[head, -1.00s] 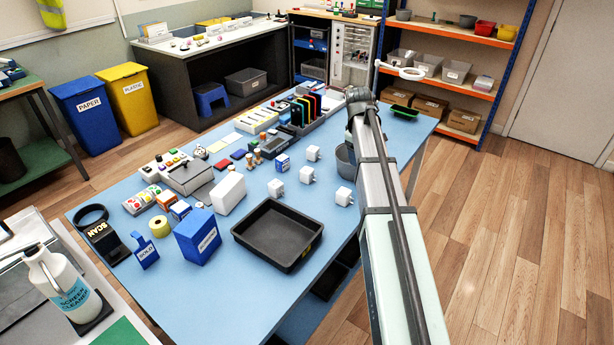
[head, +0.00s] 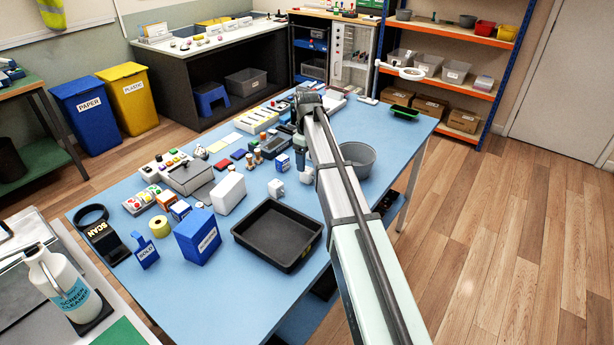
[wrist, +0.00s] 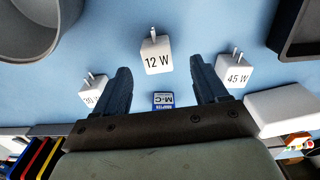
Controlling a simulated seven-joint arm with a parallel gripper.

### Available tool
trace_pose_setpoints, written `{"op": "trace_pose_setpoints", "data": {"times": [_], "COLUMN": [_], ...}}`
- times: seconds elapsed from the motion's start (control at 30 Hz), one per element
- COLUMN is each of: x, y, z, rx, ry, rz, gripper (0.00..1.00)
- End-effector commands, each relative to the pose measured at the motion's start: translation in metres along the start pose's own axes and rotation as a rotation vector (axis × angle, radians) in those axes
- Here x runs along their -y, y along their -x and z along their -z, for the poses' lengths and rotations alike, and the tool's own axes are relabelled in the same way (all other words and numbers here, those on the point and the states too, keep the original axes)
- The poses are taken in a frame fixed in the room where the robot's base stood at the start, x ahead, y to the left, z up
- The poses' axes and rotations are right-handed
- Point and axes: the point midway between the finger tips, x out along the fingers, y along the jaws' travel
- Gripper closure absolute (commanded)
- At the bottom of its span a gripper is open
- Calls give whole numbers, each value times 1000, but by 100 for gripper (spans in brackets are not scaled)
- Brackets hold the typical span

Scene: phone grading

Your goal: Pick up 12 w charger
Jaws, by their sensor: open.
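The 12 W charger (wrist: 156,57) is a white cube with metal prongs and a printed label. In the wrist view it lies on the blue table just beyond and between my fingertips, apart from them. My gripper (wrist: 160,80) is open and empty, with its two dark fingers spread. A 45 W charger (wrist: 234,68) sits to the right of the right finger. Another white charger (wrist: 93,89) sits by the left finger, its label partly hidden. In the head view my arm covers the 12 W charger, and one white charger (head: 276,188) shows clearly.
A black tray (head: 278,234) and a grey bowl (head: 357,158) flank the chargers. A white box (head: 229,193) and a blue bin (head: 198,237) stand to the left.

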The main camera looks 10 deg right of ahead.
Motion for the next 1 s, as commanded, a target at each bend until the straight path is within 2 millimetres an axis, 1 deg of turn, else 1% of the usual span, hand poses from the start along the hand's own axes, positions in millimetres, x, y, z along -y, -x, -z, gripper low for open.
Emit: {"op": "trace_pose_setpoints", "data": {"times": [0.1,0.33,0.43,0.73,0.83,1.0], "x": [0,-1,-2,-4,-4,-4], "y": [-10,-18,-25,-62,-67,-66], "z": [0,0,1,3,3,3], "rx": [0,0,0,0,0,-1], "ry": [0,0,-1,0,0,0], "rz": [-1,0,0,-1,-1,-1], "gripper": [28,28,28,28,28,28]}}
